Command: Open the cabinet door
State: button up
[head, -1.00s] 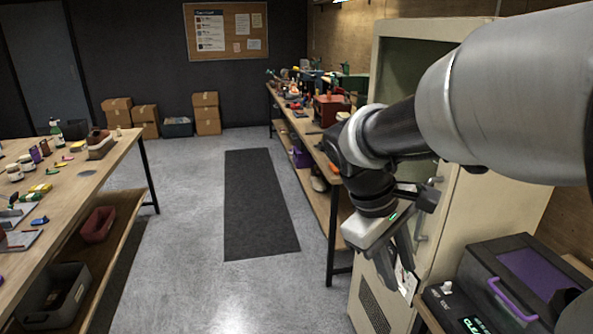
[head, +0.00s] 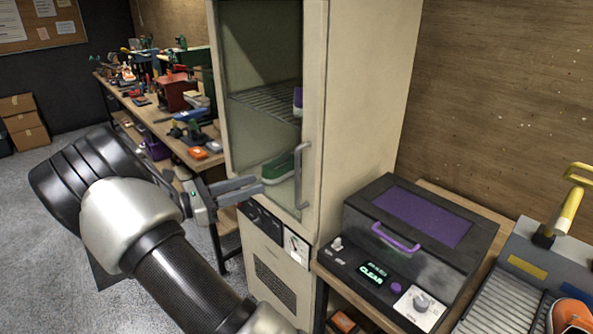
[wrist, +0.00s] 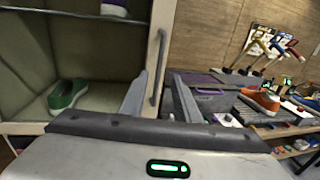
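The tall beige cabinet (head: 365,120) has a glass-fronted door (head: 262,55) that looks shut. A vertical metal bar handle (head: 300,175) is on the door's right side; it also shows in the wrist view (wrist: 160,60). Behind the glass, a green shoe (head: 278,168) sits low and part of a purple shoe (head: 298,101) shows on a wire shelf. My gripper (head: 262,185) is open and empty in front of the door, left of the handle in the head view. In the wrist view its fingers (wrist: 160,97) appear on either side of the handle, with no visible contact.
A dark box with a purple lid window (head: 420,215) and a control panel stands on a bench right of the cabinet. A cluttered workbench (head: 150,118) runs behind left. Floor at left is open.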

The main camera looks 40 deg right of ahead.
jog(key=s+d+p, duration=0.1)
jog(key=d, duration=1.3)
jog(key=shift+s, duration=0.3)
jog(key=shift+d, duration=0.1)
grip_shut()
